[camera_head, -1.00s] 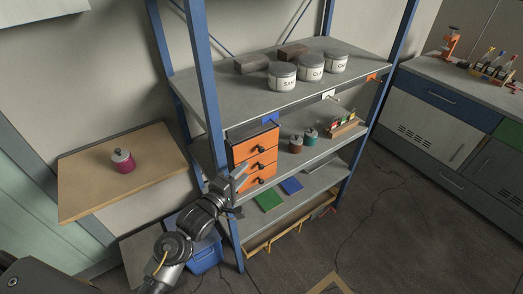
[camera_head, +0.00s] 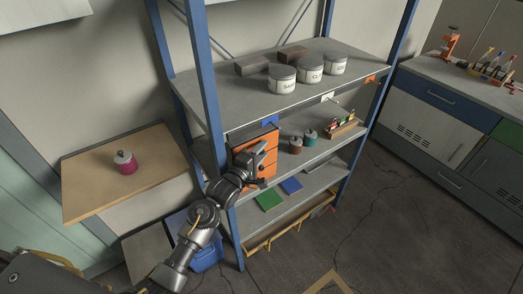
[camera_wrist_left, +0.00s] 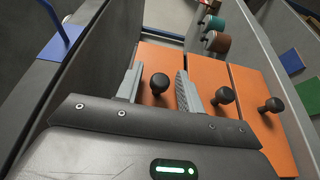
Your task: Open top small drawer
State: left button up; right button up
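The small cabinet with orange drawers (camera_head: 268,171) stands on the middle shelf, at its left end. In the left wrist view the top drawer front (camera_wrist_left: 160,57) is leftmost, with its round black knob (camera_wrist_left: 159,83) between my fingers. My left gripper (camera_wrist_left: 160,72) is open around this knob, with a gap visible on both sides. In the head view my left gripper (camera_head: 256,154) is in front of the upper drawers and hides part of them. The drawer fronts look flush and shut. My right gripper is not in view.
The shelf's blue front post (camera_head: 213,95) is close to my left arm. Brown and teal jars (camera_head: 296,145) stand right of the cabinet. White labelled cans (camera_head: 282,79) stand on the shelf above. A wooden board with a magenta jar (camera_head: 125,163) is at left.

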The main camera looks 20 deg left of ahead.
pick_arm(q)
jog(key=shift+w, duration=0.15)
jog(key=shift+c, duration=0.4)
grip_shut()
jog(key=shift+d, duration=0.1)
